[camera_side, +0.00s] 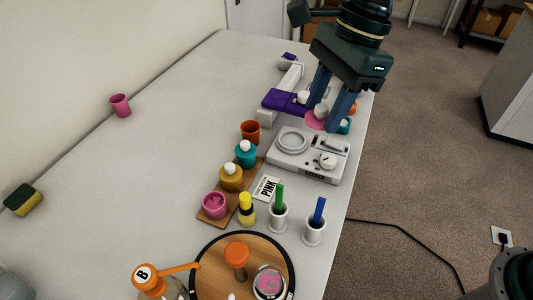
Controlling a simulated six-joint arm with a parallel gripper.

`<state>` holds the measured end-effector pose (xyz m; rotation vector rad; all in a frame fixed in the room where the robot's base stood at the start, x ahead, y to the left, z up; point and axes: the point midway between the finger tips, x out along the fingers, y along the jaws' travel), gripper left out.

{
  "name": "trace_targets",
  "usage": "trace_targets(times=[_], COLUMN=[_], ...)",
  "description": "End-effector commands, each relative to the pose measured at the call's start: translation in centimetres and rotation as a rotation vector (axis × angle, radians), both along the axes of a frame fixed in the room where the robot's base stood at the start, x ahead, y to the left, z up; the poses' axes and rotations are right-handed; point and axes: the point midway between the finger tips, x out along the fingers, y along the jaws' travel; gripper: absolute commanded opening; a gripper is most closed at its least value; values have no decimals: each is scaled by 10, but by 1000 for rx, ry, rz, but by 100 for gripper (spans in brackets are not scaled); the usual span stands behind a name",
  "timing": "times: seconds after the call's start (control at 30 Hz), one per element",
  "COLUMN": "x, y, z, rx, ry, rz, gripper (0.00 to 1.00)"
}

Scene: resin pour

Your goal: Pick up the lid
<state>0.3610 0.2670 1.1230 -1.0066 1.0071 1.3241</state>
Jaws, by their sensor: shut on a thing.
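My gripper (323,114) is near the right edge of the table, pointing down, with its two blue fingers closed around a small light piece. A pink round lid (314,122) shows between and below the fingertips, with a white knob between the fingers. Whether the lid touches the table or is raised cannot be told from this view. An open pink jar (215,205) stands at the front end of a wooden rack, with pink contents showing and no lid on it.
Behind the jar are a yellow jar (231,178), a teal jar (246,154) and an orange cup (250,131). The left of the table is mostly clear.

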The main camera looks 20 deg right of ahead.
Motion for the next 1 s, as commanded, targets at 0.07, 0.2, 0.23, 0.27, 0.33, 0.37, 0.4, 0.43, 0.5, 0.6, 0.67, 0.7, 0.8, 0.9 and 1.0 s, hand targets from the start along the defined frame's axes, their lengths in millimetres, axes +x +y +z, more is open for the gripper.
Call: trace_targets(times=[0.07,0.2,0.23,0.27,0.33,0.37,0.4,0.43,0.5,0.6,0.67,0.7,0.8,0.9,1.0], x=[0,0,0,0,0,0,0,0,0,0,0,1,3,7,12], y=[0,0,0,0,0,0,0,0,0,0,1,2,7,16,29], z=[2,2,2,2,2,2,2,2,2,1,1,1,-1,-3,-7], rx=[0,-1,-1,-1,0,0,0,0,0,0,0,0,-1,0,1], ry=[0,1,1,1,1,1,1,1,1,1,1,1,2,3,2], rz=[0,0,0,0,1,1,1,1,1,1,3,7,21,46,82], gripper=[20,20,20,20,20,20,20,20,20,20,20,20,20,20,20])
